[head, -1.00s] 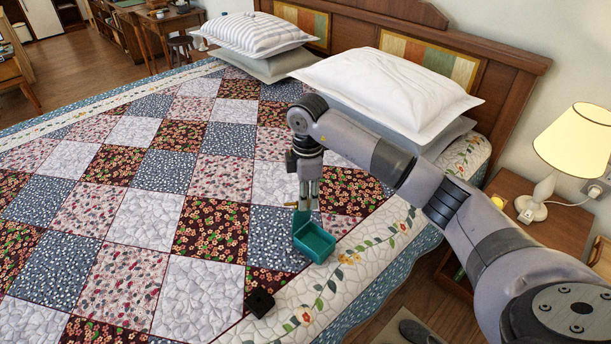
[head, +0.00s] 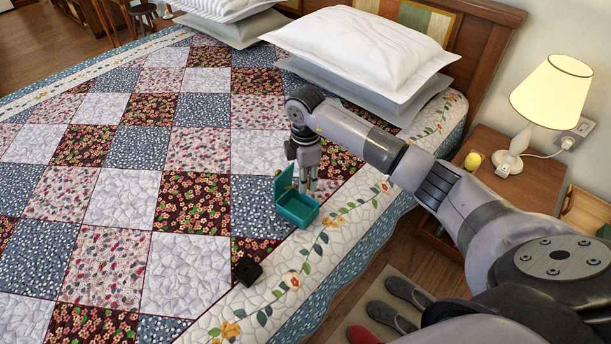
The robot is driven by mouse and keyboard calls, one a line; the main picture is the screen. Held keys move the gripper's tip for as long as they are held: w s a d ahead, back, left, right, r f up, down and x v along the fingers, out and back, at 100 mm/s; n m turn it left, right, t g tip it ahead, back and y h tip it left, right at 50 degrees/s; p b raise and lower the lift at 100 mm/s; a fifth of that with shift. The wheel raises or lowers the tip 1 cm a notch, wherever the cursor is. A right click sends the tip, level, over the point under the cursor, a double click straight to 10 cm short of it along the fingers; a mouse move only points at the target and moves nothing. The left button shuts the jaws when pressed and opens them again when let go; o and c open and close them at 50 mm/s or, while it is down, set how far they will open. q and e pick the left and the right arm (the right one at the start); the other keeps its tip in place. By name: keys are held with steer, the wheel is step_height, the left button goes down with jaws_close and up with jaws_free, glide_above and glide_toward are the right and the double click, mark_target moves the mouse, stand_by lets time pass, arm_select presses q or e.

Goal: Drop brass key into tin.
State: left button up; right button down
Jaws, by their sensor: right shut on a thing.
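The tin is a small teal box (head: 298,209) with its lid raised, on the near right side of the quilted bed. My right gripper (head: 308,189) points straight down just above the tin's open box. It is shut on the brass key (head: 291,187), which shows only as a small golden bit beside the fingers, in front of the raised lid. The inside of the tin is mostly hidden. My left gripper is out of view.
A small black block (head: 247,271) lies on the quilt (head: 186,275) near the tin. Pillows (head: 362,48) are at the headboard. A nightstand (head: 494,207) with a lamp (head: 552,95) and a yellow thing (head: 473,160) stands at right. Slippers (head: 392,316) lie on the floor.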

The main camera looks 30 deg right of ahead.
steer(key=c, duration=1.3)
jaws_free()
steer(key=shift+f, duration=0.1)
step_height(320, 180, up, 12)
